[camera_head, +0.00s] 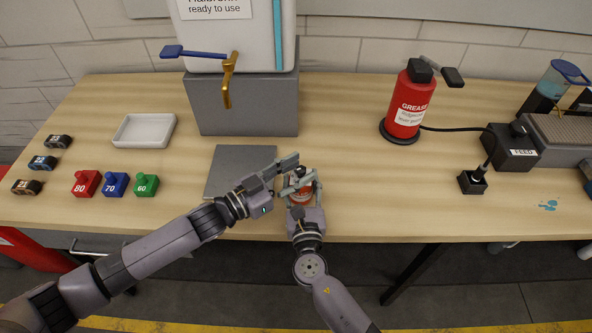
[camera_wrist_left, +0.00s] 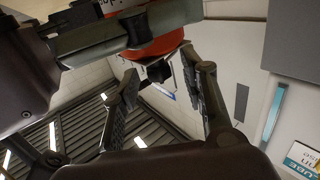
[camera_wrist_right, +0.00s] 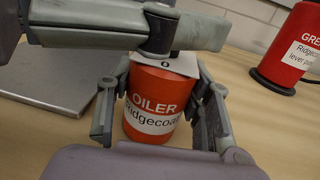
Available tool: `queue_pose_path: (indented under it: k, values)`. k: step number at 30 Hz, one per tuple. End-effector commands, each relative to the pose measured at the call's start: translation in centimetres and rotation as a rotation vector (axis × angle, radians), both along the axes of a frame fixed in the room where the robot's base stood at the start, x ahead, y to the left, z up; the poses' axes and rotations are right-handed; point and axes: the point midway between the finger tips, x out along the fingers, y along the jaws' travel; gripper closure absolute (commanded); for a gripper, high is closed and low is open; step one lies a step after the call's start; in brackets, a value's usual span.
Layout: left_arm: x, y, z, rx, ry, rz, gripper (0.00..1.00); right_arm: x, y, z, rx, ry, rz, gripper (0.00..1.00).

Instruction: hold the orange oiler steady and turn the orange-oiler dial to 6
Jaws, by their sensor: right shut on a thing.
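The orange oiler (camera_head: 301,197) is upright near the table's front edge. The right wrist view shows its orange body (camera_wrist_right: 153,92) with a white label and a pale top plate (camera_wrist_right: 165,63) marked 0. My right gripper (camera_head: 303,187) is shut on the oiler's body, one finger on each side. My left gripper (camera_head: 292,172) is at the oiler's top, coming in from the left. Its fingers are apart in the left wrist view, with a small black part (camera_wrist_left: 158,71) under the orange body between them. The dial's setting is mostly hidden by my left fingers.
A grey plate (camera_head: 232,165) lies left of the oiler, with a machine on a grey block (camera_head: 245,105) behind it. A red grease can (camera_head: 408,105) stands at the back right. Coloured blocks (camera_head: 115,184) and a white tray (camera_head: 143,130) are at left.

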Motion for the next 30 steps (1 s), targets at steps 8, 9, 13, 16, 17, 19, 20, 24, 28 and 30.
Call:
queue_pose_path:
  k: [8,9,13,16,17,19,20,24,28,30]
  values:
    - [0.03,-0.05,-0.04,0.0,0.0,0.0,0.62,-0.06,-0.04,-0.22,0.0,0.004,0.0,0.93]
    - [0.03,-0.05,-0.04,0.0,0.0,0.0,0.65,-0.06,-0.04,-0.22,0.0,0.004,0.0,0.93]
    - [0.01,-0.04,-0.04,0.0,0.0,0.0,0.74,-0.06,-0.03,-0.22,0.0,0.004,0.0,0.93]
    - [0.01,-0.04,-0.04,0.0,0.0,0.0,0.8,-0.06,-0.04,-0.23,0.0,0.004,0.0,0.93]
    - [0.01,-0.04,-0.04,0.0,0.0,0.0,0.82,-0.06,-0.04,-0.23,0.0,0.004,0.0,0.93]
    - [0.0,-0.04,-0.04,0.0,0.0,0.0,0.87,-0.06,-0.04,-0.23,0.0,0.004,0.0,0.93]
    - [0.0,-0.04,-0.04,0.0,0.0,0.0,0.89,-0.06,-0.04,-0.23,0.0,0.004,0.0,0.93]
    - [0.0,-0.04,-0.04,0.0,0.0,0.0,0.98,-0.06,-0.04,-0.23,0.0,0.004,0.0,0.93]
    - [0.0,-0.04,-0.04,0.0,0.0,0.0,1.0,-0.06,-0.05,-0.23,0.0,0.004,0.0,0.93]
    - [0.0,-0.04,-0.04,0.0,0.0,-0.001,1.0,-0.06,-0.05,-0.23,0.0,0.004,0.0,0.93]
